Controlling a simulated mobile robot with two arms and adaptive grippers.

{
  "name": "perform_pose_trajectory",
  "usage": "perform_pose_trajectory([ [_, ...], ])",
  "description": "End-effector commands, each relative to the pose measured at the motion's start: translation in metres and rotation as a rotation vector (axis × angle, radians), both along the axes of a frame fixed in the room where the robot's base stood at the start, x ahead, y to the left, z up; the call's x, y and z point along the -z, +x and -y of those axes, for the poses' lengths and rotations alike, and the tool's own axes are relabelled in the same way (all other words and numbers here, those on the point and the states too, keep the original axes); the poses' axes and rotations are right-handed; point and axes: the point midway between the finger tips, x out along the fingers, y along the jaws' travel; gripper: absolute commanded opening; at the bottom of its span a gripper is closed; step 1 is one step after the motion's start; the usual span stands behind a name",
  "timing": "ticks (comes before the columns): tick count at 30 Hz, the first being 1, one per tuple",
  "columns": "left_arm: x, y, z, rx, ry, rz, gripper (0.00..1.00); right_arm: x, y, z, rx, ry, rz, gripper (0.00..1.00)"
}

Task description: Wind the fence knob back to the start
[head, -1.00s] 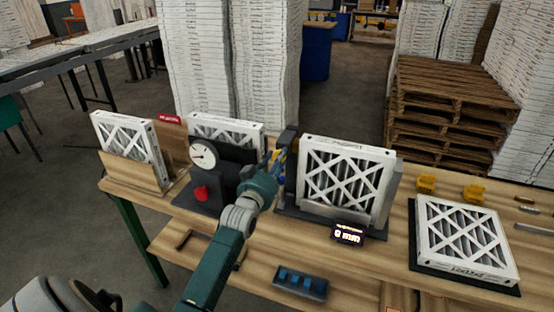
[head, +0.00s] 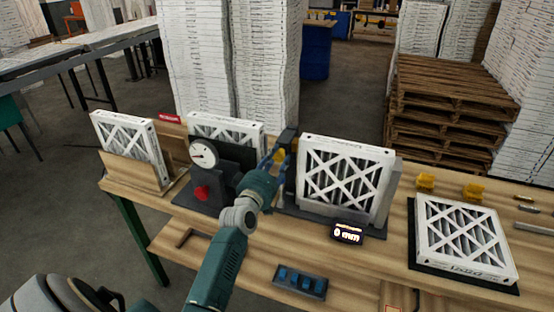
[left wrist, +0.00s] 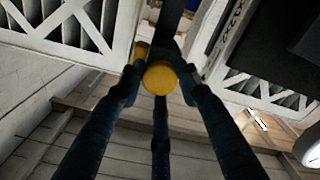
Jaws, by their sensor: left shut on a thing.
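The fence knob is a round yellow knob (left wrist: 159,78) centred between my fingers in the left wrist view. My left gripper (left wrist: 158,85) is shut on it, with dark blue fingers around its sides. In the head view the left gripper (head: 272,163) reaches the dark fence post between two framed filters, and its fingers partly hide the knob. A small black display (head: 347,233) in front of the right-hand upright filter (head: 345,180) reads 0 mm. My right gripper is not in view.
A round white dial (head: 203,154) and a red knob (head: 201,193) stand left of my gripper. A boxed filter (head: 465,243) lies flat on a black mat at right. A tray of blue pieces (head: 300,282) sits near the front edge of the bench.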

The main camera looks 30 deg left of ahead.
Motion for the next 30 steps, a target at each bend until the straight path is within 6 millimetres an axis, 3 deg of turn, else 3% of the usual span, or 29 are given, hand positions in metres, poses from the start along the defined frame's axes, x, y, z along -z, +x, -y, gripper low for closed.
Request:
perform_pose_trajectory([
  [12, -0.0019, -0.0004, -0.0023, -0.004, -0.182, 0.050, 0.07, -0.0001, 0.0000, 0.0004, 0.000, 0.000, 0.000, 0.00],
  [29, -0.0030, -0.0005, -0.0032, -0.005, -0.205, 0.057, 0.07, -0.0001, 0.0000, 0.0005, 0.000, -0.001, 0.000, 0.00],
  [30, -0.0030, -0.0005, -0.0034, -0.005, -0.205, 0.057, 0.39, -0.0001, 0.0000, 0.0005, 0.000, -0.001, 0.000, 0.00],
])
